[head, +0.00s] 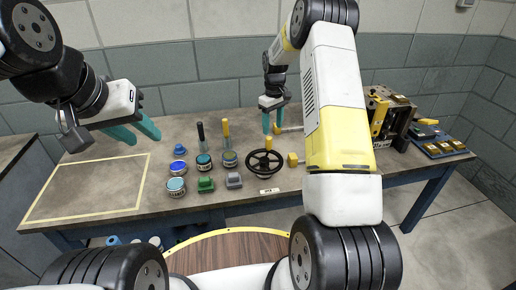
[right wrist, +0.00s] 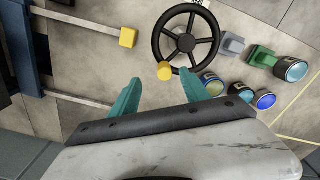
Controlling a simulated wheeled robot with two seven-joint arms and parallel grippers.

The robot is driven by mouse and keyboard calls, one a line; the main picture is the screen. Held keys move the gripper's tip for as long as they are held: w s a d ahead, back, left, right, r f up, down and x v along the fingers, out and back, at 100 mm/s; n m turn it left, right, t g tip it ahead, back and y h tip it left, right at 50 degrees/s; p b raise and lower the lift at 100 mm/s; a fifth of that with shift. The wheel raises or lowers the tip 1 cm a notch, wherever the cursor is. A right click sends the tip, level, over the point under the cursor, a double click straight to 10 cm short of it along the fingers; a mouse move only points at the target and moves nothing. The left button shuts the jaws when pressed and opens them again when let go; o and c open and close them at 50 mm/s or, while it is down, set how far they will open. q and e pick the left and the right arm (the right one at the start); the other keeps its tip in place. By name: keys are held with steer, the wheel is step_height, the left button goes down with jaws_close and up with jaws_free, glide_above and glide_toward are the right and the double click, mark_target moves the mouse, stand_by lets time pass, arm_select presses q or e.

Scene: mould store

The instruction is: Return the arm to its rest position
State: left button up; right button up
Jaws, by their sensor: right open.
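My right gripper (head: 273,131) hangs above the far side of the black handwheel (head: 265,164). Its teal fingers are apart with nothing between them. In the right wrist view my right gripper (right wrist: 160,88) is open, and the handwheel (right wrist: 186,41) with its yellow knob (right wrist: 165,71) lies beyond the fingertips, the knob lining up with the gap. I cannot tell from these frames how far the tips are from the knob. My left gripper (head: 146,139) is at the left, above the bench, with its teal fingers apart and empty.
On the workbench (head: 108,170) several jars, a green block (head: 205,184) and a grey block (head: 234,180) stand left of the handwheel. A yellow-ended lever (head: 293,159) is just right of it. A machine (head: 388,117) stands further right. The taped area at left is clear.

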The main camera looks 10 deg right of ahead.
steer(key=shift+r, duration=0.25)
steer(key=shift+r, duration=0.4)
steer(key=s+a+r+m+t+y, duration=0.1)
steer(key=s+a+r+t, duration=0.1)
steer(key=s+r, duration=0.7)
steer(key=s+a+r+m+t, duration=0.1)
steer(key=s+r+m, duration=0.1)
steer(key=s+r, duration=0.75)
steer(key=s+a+r+m+t, duration=0.1)
steer(key=s+r, duration=0.1)
steer(key=s, duration=0.7)
steer(key=s+a+r+m+t+y, duration=0.1)
steer(key=s+a+r+t, duration=0.1)
steer(key=s, duration=0.7)
steer(key=shift+r+m, duration=0.4)
steer(key=shift+r, duration=0.1)
